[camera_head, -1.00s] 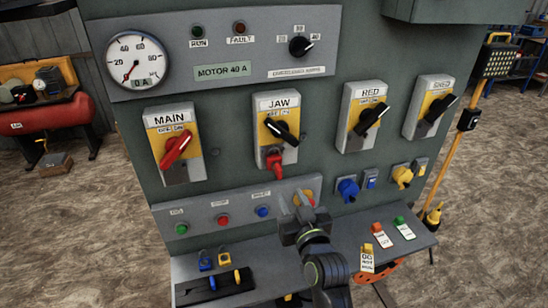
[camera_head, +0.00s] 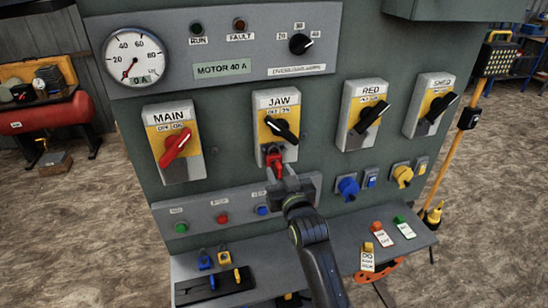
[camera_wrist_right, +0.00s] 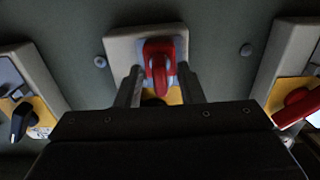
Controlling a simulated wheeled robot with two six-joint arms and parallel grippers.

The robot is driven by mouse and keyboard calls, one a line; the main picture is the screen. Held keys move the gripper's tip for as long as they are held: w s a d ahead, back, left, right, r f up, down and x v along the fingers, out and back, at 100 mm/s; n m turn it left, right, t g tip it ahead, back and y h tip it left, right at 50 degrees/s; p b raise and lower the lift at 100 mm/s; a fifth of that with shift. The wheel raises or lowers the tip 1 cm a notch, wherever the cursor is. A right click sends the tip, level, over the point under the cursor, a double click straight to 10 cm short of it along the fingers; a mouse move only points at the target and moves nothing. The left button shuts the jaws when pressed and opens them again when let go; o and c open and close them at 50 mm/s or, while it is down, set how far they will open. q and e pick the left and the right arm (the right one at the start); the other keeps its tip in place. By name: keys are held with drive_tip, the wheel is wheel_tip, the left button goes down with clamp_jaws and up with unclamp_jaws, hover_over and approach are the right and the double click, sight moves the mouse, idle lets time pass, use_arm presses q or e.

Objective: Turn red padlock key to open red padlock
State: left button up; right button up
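The red padlock (camera_head: 275,161) hangs at the bottom of the JAW switch (camera_head: 277,125), whose black handle is turned aslant. My right gripper (camera_head: 284,175) is just below the padlock, fingers pointing at it. In the right wrist view the red padlock (camera_wrist_right: 160,58) lies between and just beyond the two spread fingertips of my gripper (camera_wrist_right: 160,85). No clear grip on it shows. I cannot make out the key apart from the red padlock body. My left gripper is not in view.
Beside it are the MAIN switch (camera_head: 174,143) and RED switch (camera_head: 364,117).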

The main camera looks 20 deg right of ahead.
drive_tip(key=shift+p, duration=0.5)
idle(0.9)
drive_tip(key=shift+c, duration=0.2)
clamp_jaws()
idle(0.6)
